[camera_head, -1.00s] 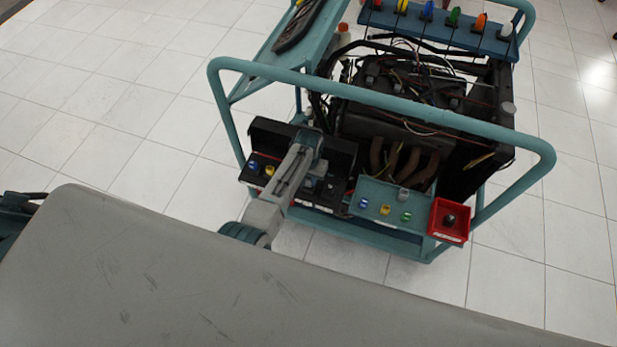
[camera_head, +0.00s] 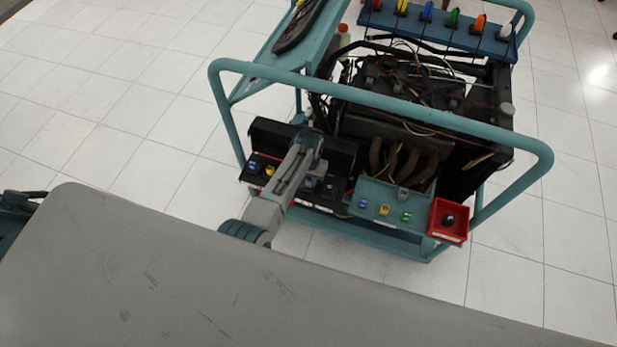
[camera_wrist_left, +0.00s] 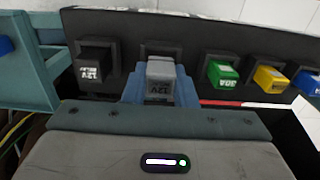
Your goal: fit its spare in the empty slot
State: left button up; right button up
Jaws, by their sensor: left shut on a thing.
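My left gripper (camera_wrist_left: 160,92) is shut on a grey block marked 12V (camera_wrist_left: 160,72). The block is at a black square socket (camera_wrist_left: 176,47) of the fuse box; I cannot tell how deep it sits. In the left wrist view a black 12V block (camera_wrist_left: 95,68) is to its left, and green (camera_wrist_left: 222,73), yellow (camera_wrist_left: 268,78) and blue (camera_wrist_left: 307,82) blocks are to its right. In the head view my left gripper (camera_head: 313,182) is over the black fuse box (camera_head: 283,135), partly hiding its row. My right gripper is not in view.
A teal tray (camera_head: 375,188) beside the fuse box holds blue, yellow, green and grey pieces. A red bin (camera_head: 447,236) at its right holds a dark piece. The trolley's teal rail (camera_head: 420,112) crosses above, with the engine (camera_head: 385,105) behind.

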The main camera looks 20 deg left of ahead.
pick_arm(q)
jog(key=shift+f, duration=0.1)
dwell(0.7)
jog(key=shift+f+b, duration=0.4)
jog(key=shift+f, duration=0.1)
jog(key=shift+s, duration=0.1)
dwell(0.4)
jog(key=o, duration=1)
jog(key=shift+o, duration=0.2)
jog(key=shift+s+d+f, duration=0.1)
